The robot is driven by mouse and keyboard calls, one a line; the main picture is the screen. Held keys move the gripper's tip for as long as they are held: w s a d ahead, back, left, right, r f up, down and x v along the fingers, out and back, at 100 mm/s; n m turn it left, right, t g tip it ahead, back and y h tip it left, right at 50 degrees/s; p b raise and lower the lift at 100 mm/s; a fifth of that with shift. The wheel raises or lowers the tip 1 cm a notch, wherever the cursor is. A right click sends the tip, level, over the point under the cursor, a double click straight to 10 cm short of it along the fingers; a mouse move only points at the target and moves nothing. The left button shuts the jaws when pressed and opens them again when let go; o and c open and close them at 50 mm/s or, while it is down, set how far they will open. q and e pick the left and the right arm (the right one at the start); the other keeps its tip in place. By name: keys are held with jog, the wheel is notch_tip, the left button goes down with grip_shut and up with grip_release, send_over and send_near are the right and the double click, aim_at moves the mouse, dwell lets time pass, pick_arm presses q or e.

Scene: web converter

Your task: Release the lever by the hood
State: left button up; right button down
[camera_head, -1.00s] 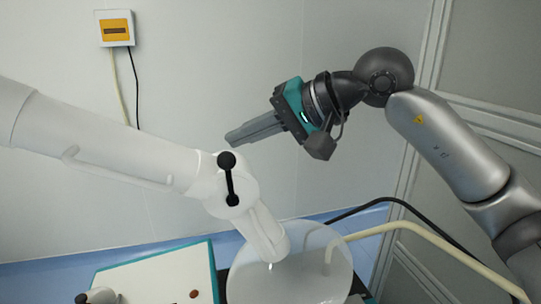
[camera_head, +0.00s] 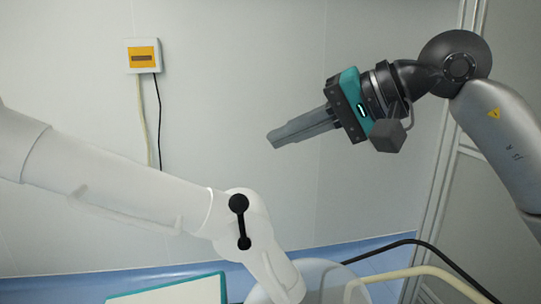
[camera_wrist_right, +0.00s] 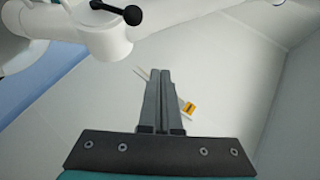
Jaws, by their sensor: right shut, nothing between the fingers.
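The lever (camera_head: 241,223) is a black bar with a round knob at each end, mounted on the joint of the white hood arm (camera_head: 110,185). The bar stands nearly upright in the head view. My right gripper (camera_head: 271,138) is shut and empty, above and to the right of the lever, apart from it. In the right wrist view, the shut fingers (camera_wrist_right: 158,74) point toward the wall, and the lever (camera_wrist_right: 115,10) shows at the top edge, partly cut off. My left gripper is not in view.
The clear hood dome (camera_head: 315,281) hangs below the joint, cut off at the bottom edge. A yellow and white wall box (camera_head: 143,56) with cables is behind. A beige hose (camera_head: 425,272) and black cable run at lower right. Space around my right gripper is free.

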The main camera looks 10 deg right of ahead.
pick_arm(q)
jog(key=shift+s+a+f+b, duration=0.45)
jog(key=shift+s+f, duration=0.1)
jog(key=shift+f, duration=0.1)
pick_arm(e)
jog(key=s+d+r, duration=0.2)
jog(key=s+r, duration=0.3)
jog(key=shift+d, duration=0.35)
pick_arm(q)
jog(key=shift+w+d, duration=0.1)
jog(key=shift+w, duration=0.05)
